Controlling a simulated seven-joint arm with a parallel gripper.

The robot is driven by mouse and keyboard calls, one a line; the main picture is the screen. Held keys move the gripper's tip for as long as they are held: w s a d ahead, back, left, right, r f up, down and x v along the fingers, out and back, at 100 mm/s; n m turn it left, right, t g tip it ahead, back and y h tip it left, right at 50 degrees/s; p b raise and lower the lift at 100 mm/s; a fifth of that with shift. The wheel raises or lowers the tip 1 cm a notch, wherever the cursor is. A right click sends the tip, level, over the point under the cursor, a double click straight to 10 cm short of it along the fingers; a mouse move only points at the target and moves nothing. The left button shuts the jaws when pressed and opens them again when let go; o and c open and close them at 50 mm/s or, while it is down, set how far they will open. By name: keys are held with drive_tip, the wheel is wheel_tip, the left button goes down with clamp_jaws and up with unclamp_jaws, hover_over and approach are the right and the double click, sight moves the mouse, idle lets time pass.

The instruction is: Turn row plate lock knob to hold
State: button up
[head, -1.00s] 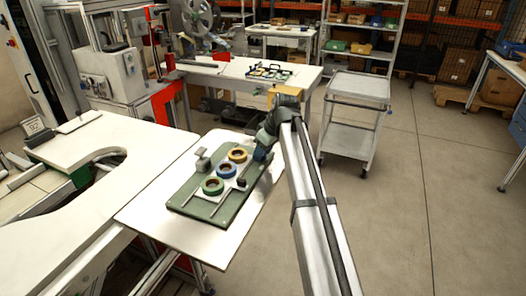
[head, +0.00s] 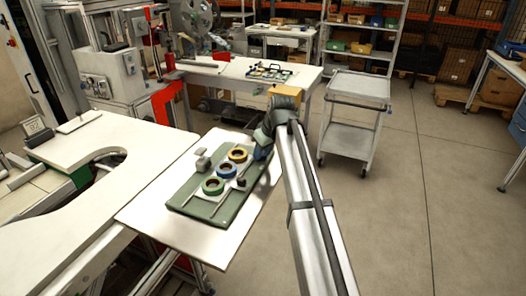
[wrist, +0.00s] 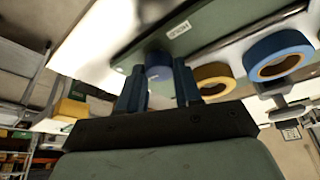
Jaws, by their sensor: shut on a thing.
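My gripper (head: 262,153) is at the plate's far right end. In the wrist view my gripper (wrist: 158,82) has its two blue fingers shut on a round dark-blue knob (wrist: 158,60). The knob sits on the plate beside a small white label (wrist: 180,29) that reads HOLD, seen upside down. The knob's pointing direction cannot be made out, and in the head view it is hidden by my gripper.
A grey block (head: 202,163) stands at the plate's left edge and a small black part (head: 241,183) at its right edge. Metal rods run along the plate. A grey cart (head: 352,117) stands right of the table; open floor lies at right.

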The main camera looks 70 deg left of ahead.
drive_tip(key=m+t, duration=0.1)
drive_tip(key=m, duration=0.3)
drive_tip(key=shift+s+m+t, duration=0.15)
drive_tip(key=shift+m+t, duration=0.15)
drive_tip(key=shift+t, duration=0.1)
drive_tip(key=m+t, duration=0.1)
drive_tip(key=m, duration=0.2)
drive_tip(key=shift+s+m, duration=0.1)
drive_tip(key=shift+m, duration=0.3)
drive_tip(key=m+t, duration=0.1)
drive_tip(key=m, duration=0.2)
drive_tip(key=shift+a+t+h, duration=0.1)
drive_tip(key=shift+t+h, duration=0.2)
drive_tip(key=shift+s+m+t+h, duration=0.1)
drive_tip(key=shift+m+t+h, duration=0.4)
drive_tip(key=shift+m, duration=1.5)
drive_tip(key=o, duration=1)
drive_tip(key=shift+o, duration=0.2)
